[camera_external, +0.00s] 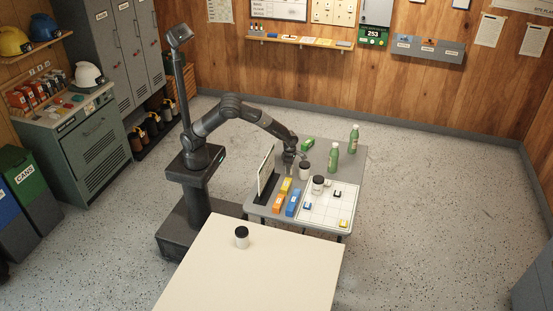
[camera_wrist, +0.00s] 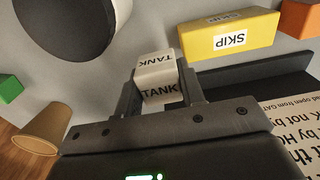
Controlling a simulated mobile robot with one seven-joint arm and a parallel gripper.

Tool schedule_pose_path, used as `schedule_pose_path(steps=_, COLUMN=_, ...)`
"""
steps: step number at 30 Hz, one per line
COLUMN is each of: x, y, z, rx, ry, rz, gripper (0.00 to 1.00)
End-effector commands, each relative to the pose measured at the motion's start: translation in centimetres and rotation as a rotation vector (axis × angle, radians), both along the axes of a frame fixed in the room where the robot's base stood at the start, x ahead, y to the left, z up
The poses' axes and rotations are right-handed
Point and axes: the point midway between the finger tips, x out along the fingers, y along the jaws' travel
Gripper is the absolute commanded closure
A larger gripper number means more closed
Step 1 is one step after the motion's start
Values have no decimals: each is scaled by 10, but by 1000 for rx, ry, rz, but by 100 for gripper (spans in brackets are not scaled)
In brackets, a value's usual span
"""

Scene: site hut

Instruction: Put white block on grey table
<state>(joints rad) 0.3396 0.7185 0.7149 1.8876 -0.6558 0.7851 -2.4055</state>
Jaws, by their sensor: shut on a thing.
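My gripper (camera_wrist: 165,82) is shut on a white block (camera_wrist: 157,68) with TANK printed on its faces. In the external view my gripper (camera_external: 290,165) is low over the grey table (camera_external: 348,165), just behind the upright sign. The white block is not clear in that view. Grey tabletop shows behind the block in the wrist view; I cannot tell whether the block touches it.
A yellow SKIP block (camera_wrist: 228,35), an orange block (camera_wrist: 300,20), a black-lidded jar (camera_wrist: 65,20), a paper cup (camera_wrist: 42,130) and a sign (camera_wrist: 290,125) are near my gripper. Green bottles (camera_external: 333,158) stand farther right. A cream table (camera_external: 270,265) with a jar (camera_external: 242,240) is in front.

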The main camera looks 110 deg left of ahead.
Motion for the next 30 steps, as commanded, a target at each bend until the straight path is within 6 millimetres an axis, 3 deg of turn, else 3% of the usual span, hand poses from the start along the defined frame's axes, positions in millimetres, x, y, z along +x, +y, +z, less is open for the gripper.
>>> schedule_pose_path(steps=6, x=7, y=21, z=-14, rx=0, ry=0, rz=0, gripper=88)
schedule_pose_path(steps=10, x=7, y=22, z=-21, rx=-1, ry=1, rz=-1, gripper=88)
schedule_pose_path(steps=17, x=7, y=22, z=-53, rx=-1, ry=2, rz=0, gripper=88)
schedule_pose_path(steps=28, x=7, y=22, z=-57, rx=-1, ry=0, rz=-2, gripper=88)
schedule_pose_path(steps=29, x=7, y=21, z=-57, rx=-1, ry=0, rz=-2, gripper=62)
schedule_pose_path(steps=30, x=7, y=21, z=-56, rx=-1, ry=0, rz=-2, gripper=58)
